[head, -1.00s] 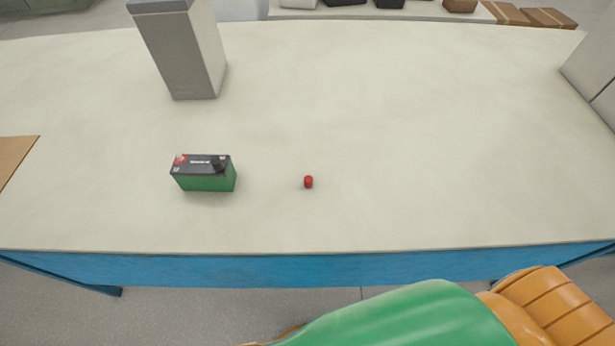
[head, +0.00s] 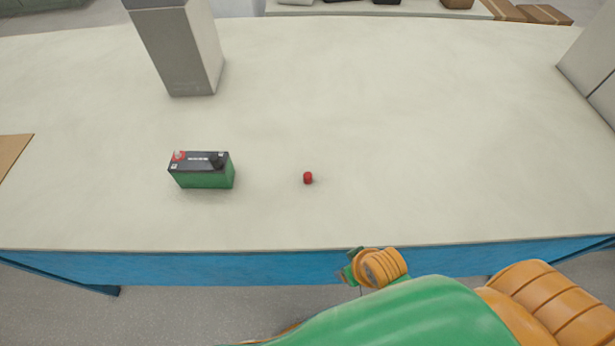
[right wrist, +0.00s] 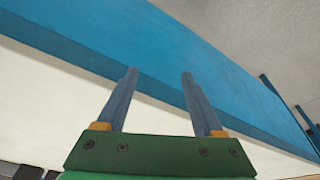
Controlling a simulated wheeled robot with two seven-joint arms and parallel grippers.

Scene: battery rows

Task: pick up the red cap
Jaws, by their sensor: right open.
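The small red cap (head: 308,178) lies on the pale table top, right of the green battery (head: 205,173). The battery has a dark top, with a red terminal at its left and a black piece at its right. My right arm comes in at the bottom, and its wrist shows just in front of the table's front edge, below and to the right of the cap. In the right wrist view my right gripper (right wrist: 158,85) is open, with nothing between its fingers. The cap is not in that view. My left gripper is not in view.
A tall grey box (head: 183,50) stands behind the battery. Another grey block (head: 590,65) is at the right edge, and a brown board (head: 12,155) at the left. The table (head: 420,130) is clear around the cap. Its blue front edge (head: 200,268) is close to my right wrist.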

